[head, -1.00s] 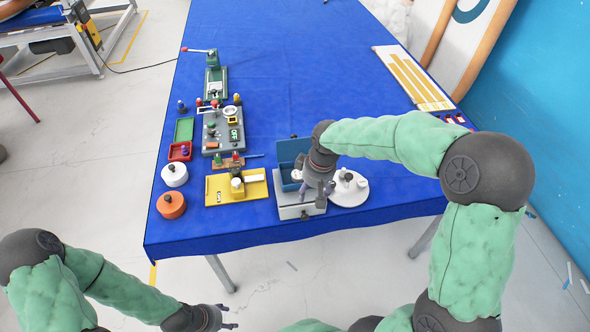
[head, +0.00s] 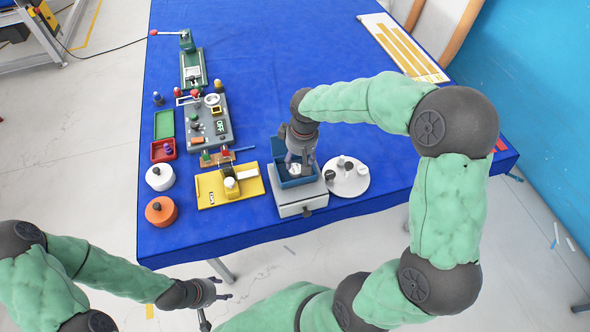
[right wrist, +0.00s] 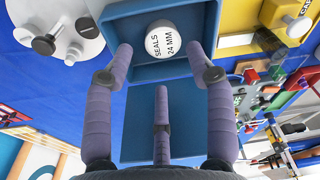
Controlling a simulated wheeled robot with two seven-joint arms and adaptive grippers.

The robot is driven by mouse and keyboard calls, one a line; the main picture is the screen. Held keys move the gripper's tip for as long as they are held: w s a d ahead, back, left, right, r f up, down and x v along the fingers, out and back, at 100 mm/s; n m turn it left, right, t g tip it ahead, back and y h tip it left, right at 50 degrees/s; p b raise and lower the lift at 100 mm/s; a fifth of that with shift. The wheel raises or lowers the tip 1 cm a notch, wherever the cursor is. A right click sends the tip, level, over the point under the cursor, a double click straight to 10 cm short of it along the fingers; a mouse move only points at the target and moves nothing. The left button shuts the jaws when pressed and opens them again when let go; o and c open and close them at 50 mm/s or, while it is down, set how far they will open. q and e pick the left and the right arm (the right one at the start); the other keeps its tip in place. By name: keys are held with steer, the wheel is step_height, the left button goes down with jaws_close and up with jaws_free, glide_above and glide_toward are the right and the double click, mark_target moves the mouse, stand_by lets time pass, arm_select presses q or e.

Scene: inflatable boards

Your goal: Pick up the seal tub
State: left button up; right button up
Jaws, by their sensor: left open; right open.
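The seal tub is a small white round tub with "SEALS 24 MM" on its top (right wrist: 166,40). It sits inside a blue open box (right wrist: 218,35) on a grey base, near the table's front edge; part of the tub also shows in the head view (head: 294,168). My right gripper (right wrist: 160,58) is open above the blue box, with two fingers on either side of the tub's near edge and a third finger nearer the camera. The fingers look apart from the tub. My left gripper (head: 221,288) is open and empty, off the table's front edge.
A white round plate (head: 352,190) with several knobs stands right of the box. A yellow tray (head: 210,188) is on its left. White (head: 160,177) and orange (head: 161,211) round containers stand further left. The table's right half (head: 300,60) is largely clear.

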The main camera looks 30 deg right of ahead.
mark_target(296, 168)
steer(key=shift+w+a+f+b, duration=0.15)
steer(key=shift+w+f, duration=0.1)
steer(key=shift+f, duration=1.2)
steer(key=shift+w+f+b, duration=0.15)
steer(key=shift+w+f, duration=0.1)
steer(key=shift+f, duration=1.15)
steer(key=c, duration=0.9)
